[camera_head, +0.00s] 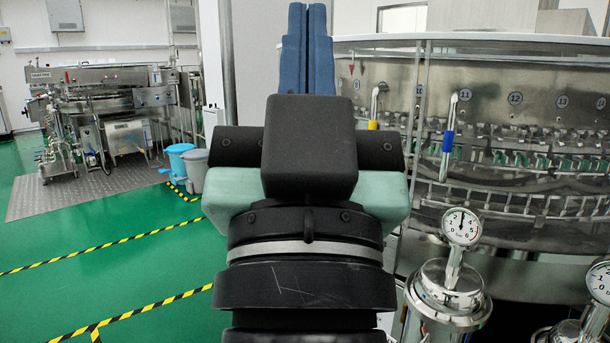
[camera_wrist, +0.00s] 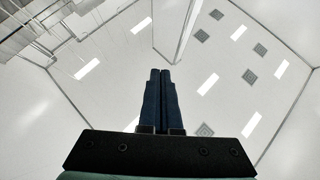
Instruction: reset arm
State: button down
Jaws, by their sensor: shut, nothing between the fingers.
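My gripper (camera_head: 307,42) stands upright in the middle of the head view, its blue fingers pointing up and pressed together with nothing between them. In the wrist view the same fingers (camera_wrist: 160,76) are closed side by side against the ceiling (camera_wrist: 130,60). My arm fills the lower middle of the head view and hides part of the floor and the washer's left side. The gripper touches nothing that I can see.
The steel rotary washer (camera_head: 520,70) with numbered stations fills the right. Pressure gauges (camera_head: 461,227) on steel housings stand in front of it. Blue and grey bins (camera_head: 181,162) and another machine (camera_head: 105,85) stand at the left. Green floor (camera_head: 120,230) at left is open.

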notch_tip(320, 180, up, 40)
jog(key=s+p, duration=0.2)
jog(key=p, duration=3.5)
jog(key=shift+f+n+t+p, duration=0.2)
jog(key=shift+n+t+p, duration=0.1)
jog(key=shift+t, duration=0.1)
jog(key=shift+s+a, duration=0.1)
